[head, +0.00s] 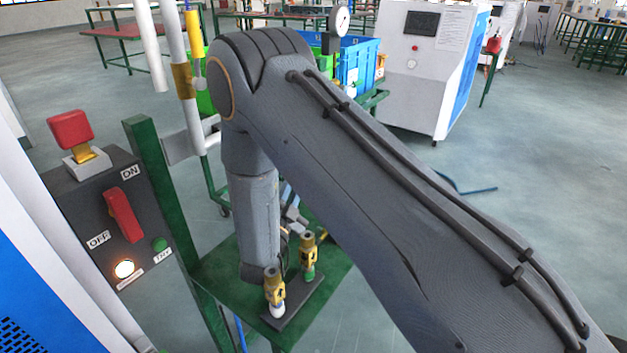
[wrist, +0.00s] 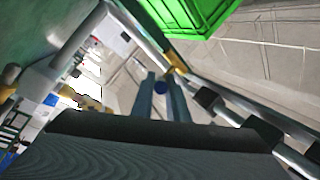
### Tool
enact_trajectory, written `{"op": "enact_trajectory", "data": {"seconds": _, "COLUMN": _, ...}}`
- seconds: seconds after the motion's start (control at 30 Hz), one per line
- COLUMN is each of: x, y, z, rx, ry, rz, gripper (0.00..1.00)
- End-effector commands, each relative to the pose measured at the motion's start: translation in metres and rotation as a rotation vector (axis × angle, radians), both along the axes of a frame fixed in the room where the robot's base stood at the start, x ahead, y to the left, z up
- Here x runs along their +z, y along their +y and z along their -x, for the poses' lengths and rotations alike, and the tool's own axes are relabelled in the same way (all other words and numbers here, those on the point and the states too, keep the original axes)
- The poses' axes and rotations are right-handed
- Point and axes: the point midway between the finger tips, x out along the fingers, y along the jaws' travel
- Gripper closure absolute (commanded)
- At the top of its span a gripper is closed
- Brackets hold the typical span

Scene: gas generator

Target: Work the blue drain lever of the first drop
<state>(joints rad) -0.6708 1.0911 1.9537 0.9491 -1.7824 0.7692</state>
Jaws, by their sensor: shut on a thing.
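In the wrist view the two fingers of my gripper (wrist: 161,85) point away from the camera, close together. A small blue piece, which looks like the blue drain lever (wrist: 160,88), sits between the fingertips, and the fingers are shut on it. Only its end shows; its valve body and how far it is turned cannot be made out. A metal pipe with a yellow fitting (wrist: 175,62) runs just beyond the fingertips. In the head view my own arm covers the gripper and the lever.
A green stand (head: 222,268) carries two brass valves (head: 274,288) (head: 308,262) below my arm. A control box (head: 108,205) with a red switch is at left. A vertical pipe (head: 190,118) with a yellow handle rises behind it. A green crate (wrist: 185,14) shows in the wrist view.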

Motion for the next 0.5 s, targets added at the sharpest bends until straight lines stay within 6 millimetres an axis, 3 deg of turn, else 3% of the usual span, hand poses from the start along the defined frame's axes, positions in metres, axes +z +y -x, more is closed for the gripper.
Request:
{"op": "enact_trajectory", "data": {"seconds": 0.47, "x": 0.0005, "y": 0.0092, "z": 0.0001, "rx": 0.015, "ry": -0.019, "rz": 0.007, "gripper": 1.00}}
{"op": "enact_trajectory", "data": {"seconds": 0.5, "x": 0.0005, "y": 0.0092, "z": 0.0000, "rx": 0.015, "ry": -0.019, "rz": 0.007, "gripper": 0.85}}
